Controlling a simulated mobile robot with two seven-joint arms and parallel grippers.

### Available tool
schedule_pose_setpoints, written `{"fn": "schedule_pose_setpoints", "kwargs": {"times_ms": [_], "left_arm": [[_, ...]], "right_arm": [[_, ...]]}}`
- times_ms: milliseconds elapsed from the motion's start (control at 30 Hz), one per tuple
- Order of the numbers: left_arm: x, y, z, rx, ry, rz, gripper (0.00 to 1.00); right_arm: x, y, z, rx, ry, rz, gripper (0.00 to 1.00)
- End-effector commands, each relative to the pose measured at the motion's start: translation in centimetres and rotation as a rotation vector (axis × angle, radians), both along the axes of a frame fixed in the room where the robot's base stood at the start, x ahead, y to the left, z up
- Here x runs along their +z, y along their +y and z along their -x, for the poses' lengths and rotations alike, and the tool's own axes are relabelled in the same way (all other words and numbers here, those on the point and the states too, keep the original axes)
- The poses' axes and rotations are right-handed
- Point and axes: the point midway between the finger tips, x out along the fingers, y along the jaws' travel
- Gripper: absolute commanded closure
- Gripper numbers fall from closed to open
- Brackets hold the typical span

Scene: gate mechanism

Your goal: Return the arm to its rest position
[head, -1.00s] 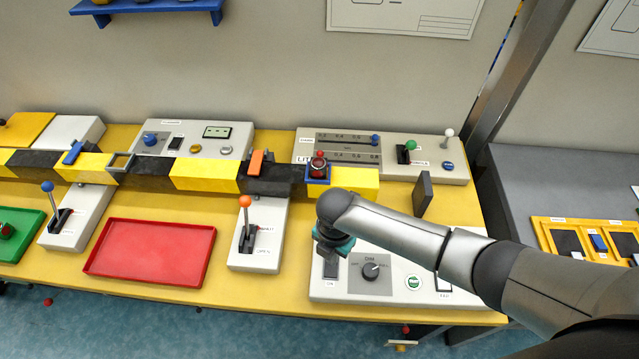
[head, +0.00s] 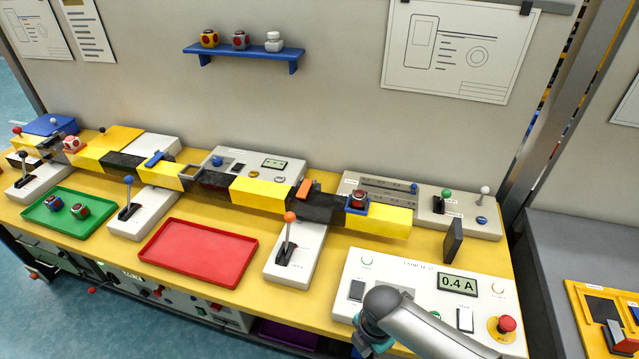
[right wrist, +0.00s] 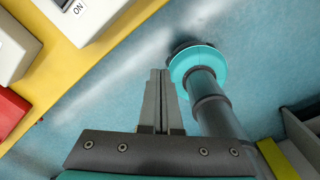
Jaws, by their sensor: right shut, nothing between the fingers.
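My right arm (head: 420,325) comes in at the bottom right of the head view, over the front edge of the white lamp-test console (head: 410,272). Its fingers are hidden there. In the right wrist view my right gripper (right wrist: 160,75) is shut and empty, its fingertips over the blue floor, clear of the yellow table edge (right wrist: 70,75). A red-topped block sits in the blue holder (head: 357,204) on the striped beam. My left gripper is not in view.
The console has a display reading 0.4 A (head: 457,284) and a red stop button (head: 506,325). A red tray (head: 200,253) is empty. Open floor lies in front.

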Motion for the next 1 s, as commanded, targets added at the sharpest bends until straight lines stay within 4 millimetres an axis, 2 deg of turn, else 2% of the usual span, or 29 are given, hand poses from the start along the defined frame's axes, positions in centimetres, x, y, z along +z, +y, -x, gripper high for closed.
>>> {"fn": "schedule_pose_setpoints", "kwargs": {"times_ms": [33, 167, 233, 300, 467, 600, 667, 800, 900, 1000], "left_arm": [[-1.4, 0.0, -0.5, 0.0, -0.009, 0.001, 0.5], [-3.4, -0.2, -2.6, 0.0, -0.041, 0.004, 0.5], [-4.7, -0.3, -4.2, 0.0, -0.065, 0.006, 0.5], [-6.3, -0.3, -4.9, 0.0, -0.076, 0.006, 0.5], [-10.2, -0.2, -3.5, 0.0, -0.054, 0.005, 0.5], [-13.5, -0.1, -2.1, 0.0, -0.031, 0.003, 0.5], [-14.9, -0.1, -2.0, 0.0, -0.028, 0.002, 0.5], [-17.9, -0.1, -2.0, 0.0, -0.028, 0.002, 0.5], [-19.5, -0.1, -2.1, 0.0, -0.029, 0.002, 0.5], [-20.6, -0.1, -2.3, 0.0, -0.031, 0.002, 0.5]], "right_arm": [[-2.2, -0.2, 0.1, -0.069, -0.007, -0.012, 1.0], [-6.6, -0.8, 0.7, -0.273, -0.024, -0.044, 1.0], [-9.6, -1.3, 1.4, -0.402, -0.032, -0.061, 1.0], [-13.0, -2.0, 2.5, -0.546, -0.037, -0.077, 1.0], [-21.0, -4.0, 6.3, -0.895, -0.045, -0.106, 1.0], [-27.5, -5.9, 11.2, -1.188, -0.042, -0.118, 1.0], [-30.2, -6.6, 13.7, -1.31, -0.039, -0.12, 1.0], [-35.5, -7.9, 20.2, -1.576, -0.026, -0.117, 1.0], [-38.1, -8.5, 24.2, -1.726, -0.018, -0.114, 1.0], [-39.6, -8.8, 27.3, -1.832, -0.012, -0.11, 1.0]]}}
